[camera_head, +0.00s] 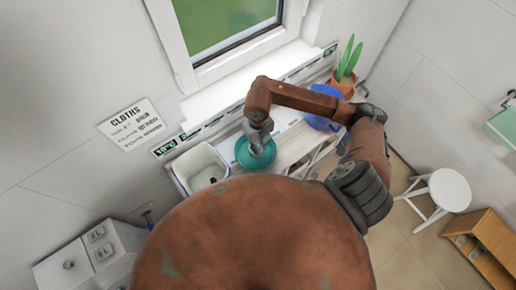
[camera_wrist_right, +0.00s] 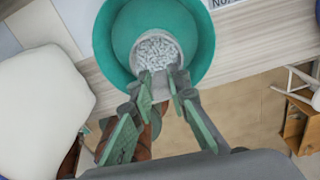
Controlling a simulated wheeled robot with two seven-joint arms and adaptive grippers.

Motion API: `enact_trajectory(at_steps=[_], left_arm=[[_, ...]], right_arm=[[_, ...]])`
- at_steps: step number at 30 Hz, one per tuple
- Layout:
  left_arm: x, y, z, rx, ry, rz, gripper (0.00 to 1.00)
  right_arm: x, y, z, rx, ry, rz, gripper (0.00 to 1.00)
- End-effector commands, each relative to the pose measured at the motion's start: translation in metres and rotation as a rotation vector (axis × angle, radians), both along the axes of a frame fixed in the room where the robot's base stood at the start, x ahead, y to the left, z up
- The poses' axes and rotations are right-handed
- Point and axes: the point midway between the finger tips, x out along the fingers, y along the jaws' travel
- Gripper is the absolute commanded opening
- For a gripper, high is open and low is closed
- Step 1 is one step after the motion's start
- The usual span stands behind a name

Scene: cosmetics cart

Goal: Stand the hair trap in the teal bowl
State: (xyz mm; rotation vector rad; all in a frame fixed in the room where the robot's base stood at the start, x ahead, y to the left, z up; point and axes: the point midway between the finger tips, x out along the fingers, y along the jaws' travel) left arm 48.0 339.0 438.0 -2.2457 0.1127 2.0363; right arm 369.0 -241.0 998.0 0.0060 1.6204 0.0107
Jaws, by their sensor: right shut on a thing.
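The teal bowl (camera_head: 241,152) stands on the worktop below the window in the head view. It fills the top of the wrist view (camera_wrist_right: 205,45). My right gripper (camera_head: 257,143) reaches down over the bowl. In the wrist view my right gripper (camera_wrist_right: 160,88) is shut on the near rim of the hair trap (camera_wrist_right: 158,54), a round pale grey cup with a speckled inside. The hair trap appears within the bowl's outline, toward its near side. I cannot tell whether it touches the bowl's bottom. My left gripper is not in view.
A white basin (camera_head: 192,169) stands just left of the bowl. A blue object (camera_head: 321,121) and a potted plant (camera_head: 346,79) are to the right along the worktop. A white stool (camera_head: 447,190) and a wooden shelf unit (camera_head: 484,247) stand on the floor at right.

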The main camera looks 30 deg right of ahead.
Motion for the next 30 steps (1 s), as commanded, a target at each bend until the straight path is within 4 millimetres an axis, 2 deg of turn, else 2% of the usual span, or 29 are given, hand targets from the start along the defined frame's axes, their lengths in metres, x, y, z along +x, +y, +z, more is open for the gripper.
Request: enact_trajectory(at_steps=[2,9,20,21,28,30], left_arm=[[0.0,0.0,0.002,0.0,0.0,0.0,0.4],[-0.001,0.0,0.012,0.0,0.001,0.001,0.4],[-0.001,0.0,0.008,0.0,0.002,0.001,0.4],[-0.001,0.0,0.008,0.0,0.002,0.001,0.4],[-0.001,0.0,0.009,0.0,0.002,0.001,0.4],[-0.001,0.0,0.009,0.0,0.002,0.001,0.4]], right_arm=[[0.005,0.003,-0.008,0.0,0.002,-0.002,0.0],[0.005,0.003,-0.036,0.001,0.001,-0.001,0.0],[0.006,0.003,-0.042,-0.001,0.0,0.0,0.0],[0.005,0.003,-0.041,-0.001,0.0,0.0,0.17],[0.005,0.003,-0.041,-0.001,0.0,0.0,0.32],[0.005,0.003,-0.04,-0.001,0.0,0.0,0.33]])
